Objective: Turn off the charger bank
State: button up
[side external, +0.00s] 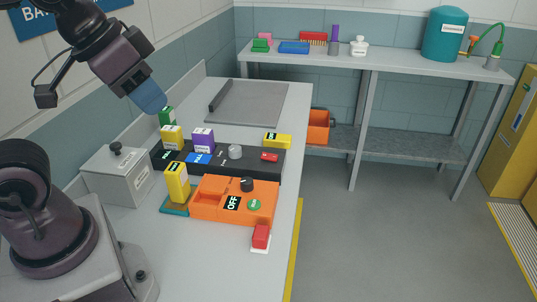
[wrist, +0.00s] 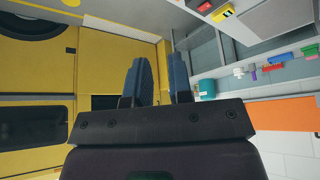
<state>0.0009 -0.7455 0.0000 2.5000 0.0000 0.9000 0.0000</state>
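An orange box (side external: 207,207) on the bench has a black knob (side external: 247,184), a black OFF label (side external: 232,203) and a round green button (side external: 254,205). No readable label shows which one is the charger bank. My gripper (side external: 152,103) is raised above and behind the black unit's left end, apart from both units. In the wrist view its blue fingers (wrist: 160,80) stand apart with nothing between them.
A yellow block (side external: 178,182) stands left of the orange box. A grey box (side external: 117,175) stands at left. A flat grey plate (side external: 250,102) lies behind. A rear shelf (side external: 395,62) holds small items and a teal tank (side external: 445,35).

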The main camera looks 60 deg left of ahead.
jog(key=shift+w+f, duration=0.1)
jog(key=shift+f, duration=0.3)
grip_shut()
jog(key=n+g+y, duration=0.3)
jog(key=n+g, duration=0.1)
jog(key=n, duration=0.5)
send_over(265, 154)
jog(key=s+d, duration=0.2)
jog(key=d, duration=0.2)
notch_tip(265, 154, down, 14)
jog(key=shift+w+a+f, duration=0.1)
jog(key=shift+a+f, duration=0.05)
jog(key=shift+a, duration=0.05)
jog(key=x, duration=1.2)
jog(key=shift+d+f, duration=0.25)
jog(key=shift+f, duration=0.8)
